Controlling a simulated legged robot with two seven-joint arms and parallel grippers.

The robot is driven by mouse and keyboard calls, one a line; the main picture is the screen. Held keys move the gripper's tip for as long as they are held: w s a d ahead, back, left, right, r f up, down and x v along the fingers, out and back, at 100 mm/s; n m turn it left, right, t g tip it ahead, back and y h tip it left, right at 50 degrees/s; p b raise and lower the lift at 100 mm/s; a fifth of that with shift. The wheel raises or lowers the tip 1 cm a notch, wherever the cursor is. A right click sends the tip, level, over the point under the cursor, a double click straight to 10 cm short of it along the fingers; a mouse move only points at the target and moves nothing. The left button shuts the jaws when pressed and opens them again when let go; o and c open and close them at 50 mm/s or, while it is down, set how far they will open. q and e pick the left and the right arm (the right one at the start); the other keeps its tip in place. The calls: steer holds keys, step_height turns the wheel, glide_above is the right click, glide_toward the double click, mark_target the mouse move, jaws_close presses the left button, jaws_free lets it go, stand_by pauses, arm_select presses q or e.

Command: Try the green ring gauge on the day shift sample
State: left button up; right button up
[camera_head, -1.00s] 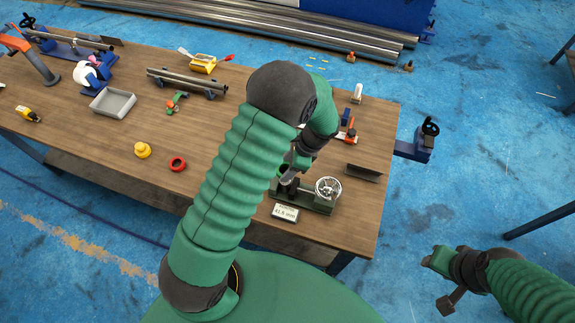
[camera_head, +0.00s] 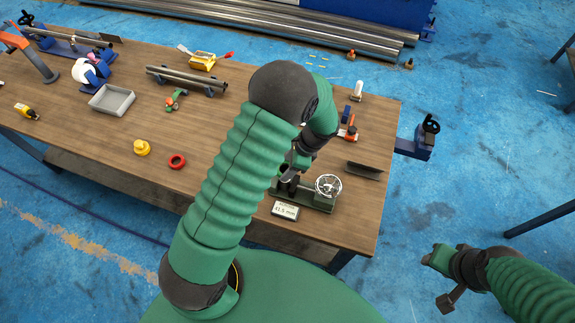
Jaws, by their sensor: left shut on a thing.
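My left gripper (camera_head: 290,168) points down over the left end of a dark green fixture (camera_head: 316,199) with a silver handwheel, near the table's front right. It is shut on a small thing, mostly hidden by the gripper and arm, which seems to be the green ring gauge. A dark upright part stands on the fixture just below the gripper; I cannot tell whether the ring is around it. I cannot pick out the day shift sample with certainty. My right gripper (camera_head: 440,262) is off the table at the right, over the floor; its jaws are unclear.
A small display (camera_head: 285,210) lies before the fixture. A red ring (camera_head: 177,161) and a yellow piece (camera_head: 142,147) lie on the wooden table (camera_head: 215,120).

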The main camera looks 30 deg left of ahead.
steer(key=shift+r, duration=0.1)
steer(key=p+v, duration=0.3)
steer(key=w+p+v, duration=0.1)
steer(key=p+v, duration=0.1)
steer(key=p, duration=0.1)
steer(key=shift+r, duration=0.55)
